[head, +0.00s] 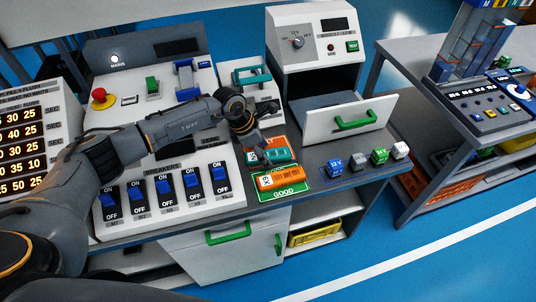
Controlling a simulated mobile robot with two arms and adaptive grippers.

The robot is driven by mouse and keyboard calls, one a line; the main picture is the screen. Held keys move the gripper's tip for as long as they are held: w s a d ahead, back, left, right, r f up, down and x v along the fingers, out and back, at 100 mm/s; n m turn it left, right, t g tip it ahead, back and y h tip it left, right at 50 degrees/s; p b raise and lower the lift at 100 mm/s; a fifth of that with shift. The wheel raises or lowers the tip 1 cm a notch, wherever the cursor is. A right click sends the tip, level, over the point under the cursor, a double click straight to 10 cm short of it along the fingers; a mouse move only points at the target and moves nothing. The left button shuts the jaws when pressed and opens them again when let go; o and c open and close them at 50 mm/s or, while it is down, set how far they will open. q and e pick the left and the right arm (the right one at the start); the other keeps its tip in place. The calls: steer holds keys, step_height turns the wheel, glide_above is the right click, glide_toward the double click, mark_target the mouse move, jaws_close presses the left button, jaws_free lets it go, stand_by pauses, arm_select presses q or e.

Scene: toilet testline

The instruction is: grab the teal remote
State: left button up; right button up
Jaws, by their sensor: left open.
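The teal remote (280,155) lies on the workbench, on an orange-red mat just behind the green "GOOD" mat (286,194). An orange remote-like device (280,178) lies in front of it on the green mat. My right gripper is not in view.
A tester box with an open, green-handled flap (352,120) stands right of the gripper. Several small cubes (358,161) sit near the bench's right edge. A panel with blue switches (164,192) is at left. A teal clamp-like part (252,76) lies behind my gripper.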

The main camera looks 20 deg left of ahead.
arm_select(q)
steer(key=c, duration=1.3)
steer(key=shift+r, duration=0.1)
